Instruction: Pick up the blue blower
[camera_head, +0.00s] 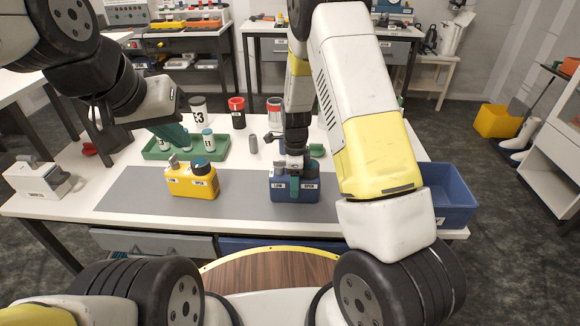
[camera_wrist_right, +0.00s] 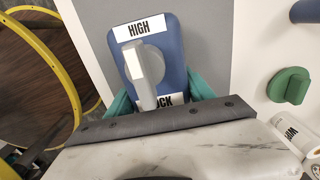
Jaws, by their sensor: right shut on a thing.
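The blue blower (camera_head: 283,194) is a boxy blue body with white labels, on or just above the right part of the grey mat (camera_head: 235,195). My right gripper (camera_head: 295,185) comes down from above and is shut on it. In the right wrist view the blue blower (camera_wrist_right: 175,60) lies between the teal fingers, with a HIGH label, a grey knob and a partly covered lower label. My right arm hides some of the table behind. My left gripper (camera_head: 172,136) is over the green tray at the left, close to small bottles; its finger gap is unclear.
A yellow device (camera_head: 190,184) stands left of the blower. The green tray (camera_head: 220,152) holds small labelled bottles. Several cups (camera_head: 237,113) stand at the back. A blue bin (camera_head: 452,192) is at the right edge, a white device (camera_head: 37,180) at the left. The mat's front is clear.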

